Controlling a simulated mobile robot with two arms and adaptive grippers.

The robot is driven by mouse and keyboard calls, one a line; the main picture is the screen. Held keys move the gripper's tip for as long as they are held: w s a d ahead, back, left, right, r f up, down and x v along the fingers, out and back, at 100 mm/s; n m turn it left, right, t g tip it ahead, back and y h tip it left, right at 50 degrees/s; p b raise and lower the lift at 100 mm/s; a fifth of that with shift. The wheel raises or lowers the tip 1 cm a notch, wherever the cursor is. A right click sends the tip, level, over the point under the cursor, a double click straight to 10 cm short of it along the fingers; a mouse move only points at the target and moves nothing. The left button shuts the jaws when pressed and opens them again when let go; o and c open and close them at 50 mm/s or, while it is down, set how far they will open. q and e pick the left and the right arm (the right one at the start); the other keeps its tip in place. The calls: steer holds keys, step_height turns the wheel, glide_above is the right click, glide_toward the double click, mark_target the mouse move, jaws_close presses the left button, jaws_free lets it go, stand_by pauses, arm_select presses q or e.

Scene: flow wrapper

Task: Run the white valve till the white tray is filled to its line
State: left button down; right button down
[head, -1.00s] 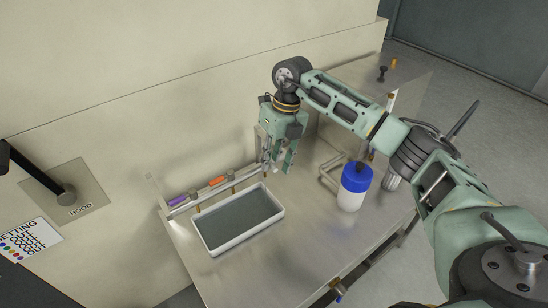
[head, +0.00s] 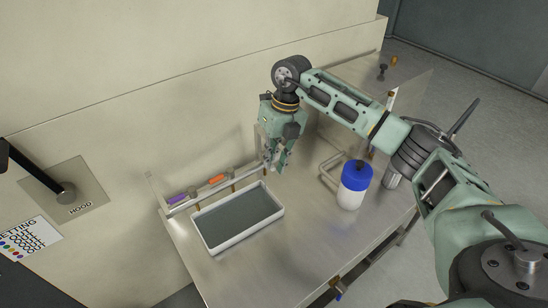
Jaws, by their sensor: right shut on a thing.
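The white tray (head: 222,246) stands on the steel bench below a pipe rail, with grey liquid (head: 238,216) spread across it. Its fill line cannot be made out. My right gripper (head: 277,168) points down at the right end of the rail, just behind the tray's far right corner. It is shut on what appears to be the white valve, which its fingers mostly hide. A purple valve handle (head: 177,198) and an orange valve handle (head: 217,179) sit further left on the rail. My left gripper is out of view.
A white bottle with a blue top (head: 353,187) stands on the bench (head: 300,250) right of the tray, near a bent metal rack. A wall lever marked HOOD (head: 66,194) is at the left. The bench front is clear.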

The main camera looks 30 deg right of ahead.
steer(key=shift+w+a+r+m+t+h+b, duration=0.1)
steer(key=shift+w+a+m+t+b, duration=0.35)
steer(key=shift+m, duration=1)
steer(key=shift+a+m+t+h+b, duration=0.1)
steer(key=shift+a+m+b, duration=0.2)
steer(key=shift+a+m, duration=0.8)
steer(key=shift+w+a+r+m+t+h+b, duration=0.15)
steer(key=shift+w+m+t+b, duration=0.15)
steer(key=shift+m, duration=1.55)
steer(key=c, duration=1.8)
jaws_free()
steer(key=shift+s+f, duration=0.1)
steer(key=shift+f, duration=0.05)
steer(key=v, duration=1.2)
